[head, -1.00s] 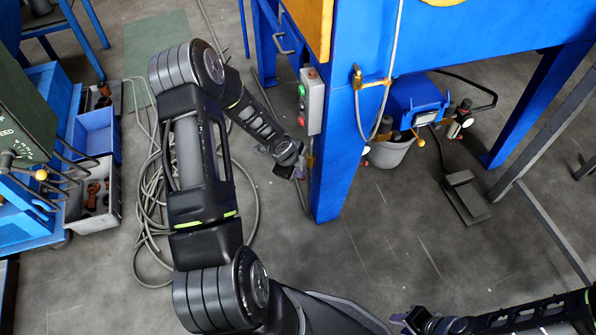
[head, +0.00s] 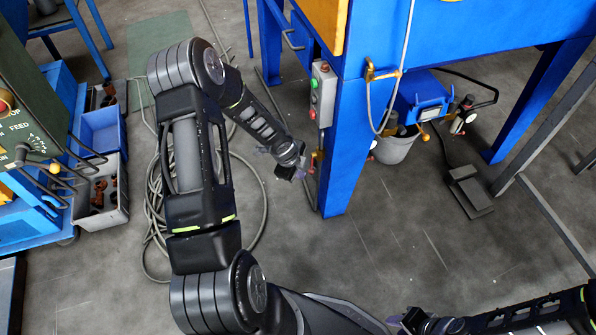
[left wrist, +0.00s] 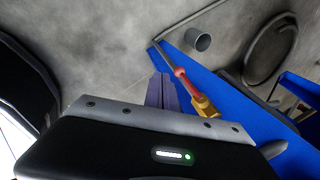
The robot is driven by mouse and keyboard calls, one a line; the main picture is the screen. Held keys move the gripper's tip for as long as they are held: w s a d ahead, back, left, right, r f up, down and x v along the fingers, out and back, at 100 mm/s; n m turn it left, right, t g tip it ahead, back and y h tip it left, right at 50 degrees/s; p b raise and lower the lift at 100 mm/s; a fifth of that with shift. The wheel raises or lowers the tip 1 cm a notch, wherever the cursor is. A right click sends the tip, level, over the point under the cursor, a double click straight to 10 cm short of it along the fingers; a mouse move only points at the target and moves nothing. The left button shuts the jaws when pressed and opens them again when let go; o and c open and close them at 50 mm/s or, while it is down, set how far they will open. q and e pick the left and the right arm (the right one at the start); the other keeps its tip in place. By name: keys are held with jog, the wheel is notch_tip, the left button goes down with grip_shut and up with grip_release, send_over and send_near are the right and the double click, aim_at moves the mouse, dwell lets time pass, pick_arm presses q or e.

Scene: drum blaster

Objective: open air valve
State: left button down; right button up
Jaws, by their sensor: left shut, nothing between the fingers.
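The air valve has a red handle (left wrist: 180,76) and a brass body (left wrist: 204,106) on the side of the blue machine leg in the left wrist view. In the head view, the valve's brass part (head: 318,160) is small, on the left side of the blue leg (head: 345,165) below the control box. My left gripper (head: 297,175) is just left of the valve and looks apart from it. In the left wrist view its fingers (left wrist: 162,92) are together, empty, left of the red handle. My right gripper (head: 398,322) is at the bottom edge, its jaw state unclear.
A push-button box (head: 323,93) is on the leg above the valve. A hose (head: 370,105) hangs to its right. Coiled cable (head: 255,200) lies on the floor. Bins stand left.

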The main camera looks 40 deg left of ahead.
pick_arm(q)
jog(key=p+v, duration=0.3)
jog(key=v, duration=0.6)
jog(key=shift+s+d, duration=0.3)
jog(key=shift+d, duration=0.35)
